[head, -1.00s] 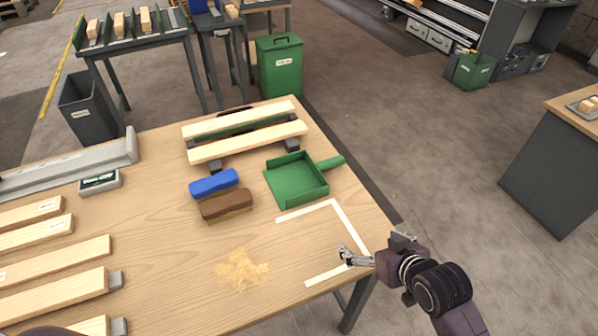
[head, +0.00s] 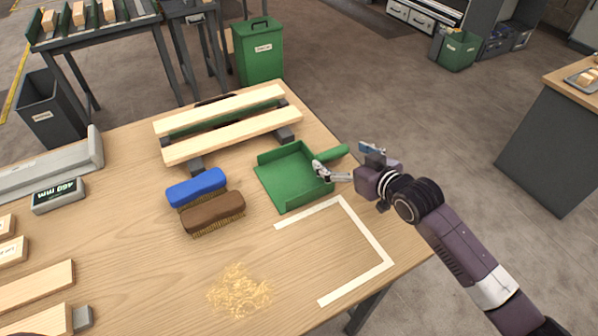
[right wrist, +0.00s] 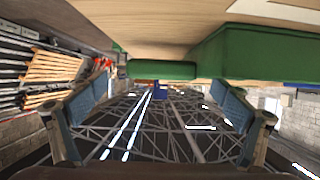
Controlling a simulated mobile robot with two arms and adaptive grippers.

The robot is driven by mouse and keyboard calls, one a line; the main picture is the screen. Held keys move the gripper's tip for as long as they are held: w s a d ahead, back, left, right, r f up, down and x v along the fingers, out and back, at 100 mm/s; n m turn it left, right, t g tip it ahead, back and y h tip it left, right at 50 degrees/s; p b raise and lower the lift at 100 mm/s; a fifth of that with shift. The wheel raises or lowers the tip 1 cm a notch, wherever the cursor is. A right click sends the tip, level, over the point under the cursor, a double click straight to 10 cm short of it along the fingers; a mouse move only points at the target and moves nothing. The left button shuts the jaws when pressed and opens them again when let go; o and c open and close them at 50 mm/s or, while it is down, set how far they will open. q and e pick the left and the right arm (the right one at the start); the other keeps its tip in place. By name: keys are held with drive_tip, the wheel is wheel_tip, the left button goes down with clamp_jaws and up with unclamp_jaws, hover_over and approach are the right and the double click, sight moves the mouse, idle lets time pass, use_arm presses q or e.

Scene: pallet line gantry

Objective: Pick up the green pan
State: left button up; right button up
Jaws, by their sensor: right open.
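The green pan (head: 283,180) lies flat on the wooden table near its right edge, with its short handle pointing right. My right gripper (head: 341,160) is open at the handle, one finger by the pan's right wall and the other beyond the handle. In the right wrist view the pan's body (right wrist: 250,52) fills the upper right. Its handle (right wrist: 161,70) shows ahead, between the two open fingers (right wrist: 160,108). I cannot tell whether a finger touches it. My left gripper is not in view.
A blue brush (head: 196,187) and a brown brush (head: 213,213) lie left of the pan. A rack with two wooden slats (head: 230,137) stands behind it. Shavings (head: 240,291) and a white tape outline (head: 375,243) are in front. A green bin (head: 258,52) stands beyond the table.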

sight(329, 152)
drive_tip(key=shift+w+a+f, duration=0.1)
drive_tip(key=shift+w+a, duration=0.05)
drive_tip(key=shift+w+a+f, duration=0.1)
drive_tip(key=shift+w+f, duration=0.05)
drive_tip(key=p+x, duration=0.1)
drive_tip(key=x, duration=0.3)
drive_tip(key=shift+f, duration=0.15)
drive_tip(key=shift+w+a+f, duration=0.1)
drive_tip(key=shift+a+f, duration=0.05)
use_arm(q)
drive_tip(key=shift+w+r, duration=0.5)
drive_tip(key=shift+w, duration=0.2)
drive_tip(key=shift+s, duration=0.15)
use_arm(e)
drive_tip(key=shift+c, duration=0.5)
drive_tip(key=c, duration=1.3)
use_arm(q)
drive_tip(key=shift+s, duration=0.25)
use_arm(e)
drive_tip(key=shift+c, duration=0.4)
